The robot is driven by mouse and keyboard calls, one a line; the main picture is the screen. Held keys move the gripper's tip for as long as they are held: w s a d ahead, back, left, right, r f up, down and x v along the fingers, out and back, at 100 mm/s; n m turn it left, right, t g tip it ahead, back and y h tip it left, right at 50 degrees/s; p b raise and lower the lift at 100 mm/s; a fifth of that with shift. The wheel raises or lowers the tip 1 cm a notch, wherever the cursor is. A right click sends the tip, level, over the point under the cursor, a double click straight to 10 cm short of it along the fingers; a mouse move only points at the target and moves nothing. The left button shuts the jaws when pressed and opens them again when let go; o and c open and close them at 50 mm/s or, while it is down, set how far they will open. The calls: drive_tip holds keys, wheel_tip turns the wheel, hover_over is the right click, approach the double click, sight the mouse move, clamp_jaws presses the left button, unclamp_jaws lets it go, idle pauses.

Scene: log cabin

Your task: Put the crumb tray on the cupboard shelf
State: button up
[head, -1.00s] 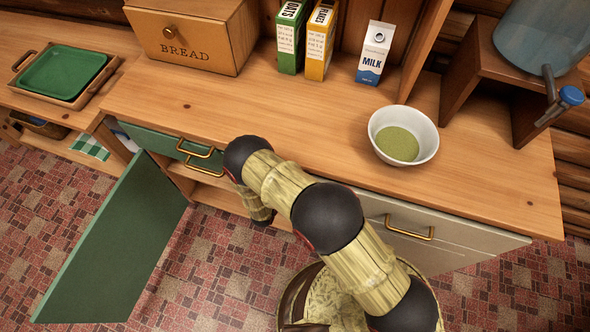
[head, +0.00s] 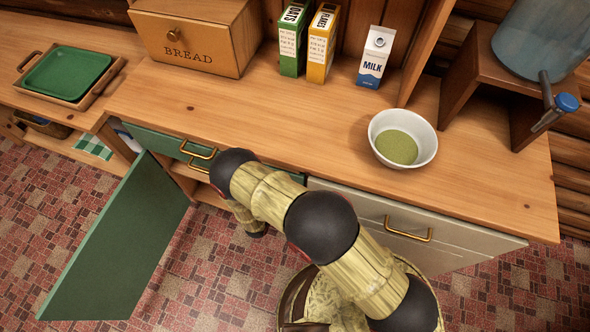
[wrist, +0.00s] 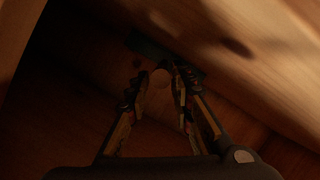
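The open cupboard (head: 190,188) sits under the counter, its green door (head: 120,240) swung outward. My arm reaches down in front of the opening, and my gripper is hidden in the head view. In the wrist view, my gripper (wrist: 158,84) is in a dark wooden space, its fingers apart. A dark greenish flat thing (wrist: 148,45) lies just beyond the fingertips; I cannot tell whether it is the crumb tray. A pale roundish patch shows between the fingers, unclear. A green tray (head: 68,72) rests on a wooden tray (head: 22,92) at the far left.
The counter (head: 260,120) holds a bread box (head: 190,55), two cartons, a milk carton (head: 375,58) and a bowl (head: 402,138) of green contents. A water dispenser (head: 540,40) stands on a wooden stand at right. Drawers with brass handles (head: 408,230) line the front.

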drive_tip(key=p+v, duration=0.1)
drive_tip(key=v, duration=0.6)
drive_tip(key=shift+p, duration=0.3)
